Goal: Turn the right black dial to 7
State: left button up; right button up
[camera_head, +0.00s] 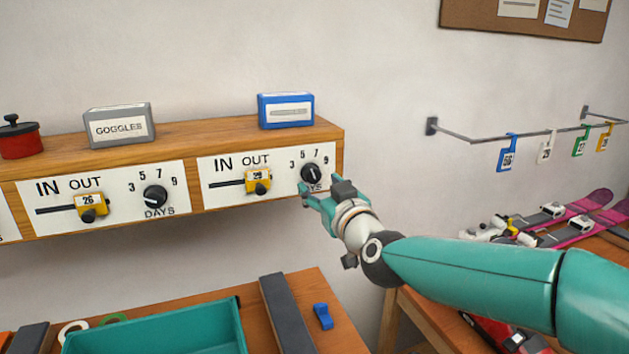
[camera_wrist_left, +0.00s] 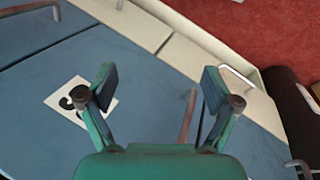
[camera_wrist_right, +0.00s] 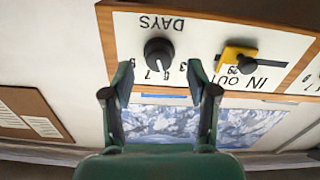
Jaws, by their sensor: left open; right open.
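The right black dial (camera_head: 312,173) sits on the right white panel, with 3, 5, 7 and 9 around it and DAYS below. In the right wrist view the dial (camera_wrist_right: 159,53) appears upside down; its white mark points toward the numbers, around 5 to 7, exact setting unclear. My right gripper (camera_head: 309,194) is open in front of and just below the dial, partly covering DAYS. In the right wrist view its open fingers (camera_wrist_right: 161,82) are empty, with the dial beyond and between them. My left gripper (camera_wrist_left: 160,82) is open and empty, seen only in its wrist view.
The same panel has a yellow IN/OUT slider (camera_head: 258,181) left of the dial. The left panel has another dial (camera_head: 155,197) and slider (camera_head: 91,207). A blue box (camera_head: 286,111) stands on the shelf above. A teal bin (camera_head: 160,333) is below.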

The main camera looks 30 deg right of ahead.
aim_at(315, 179)
jog(key=shift+x, duration=1.9)
jog(key=shift+d, duration=0.1)
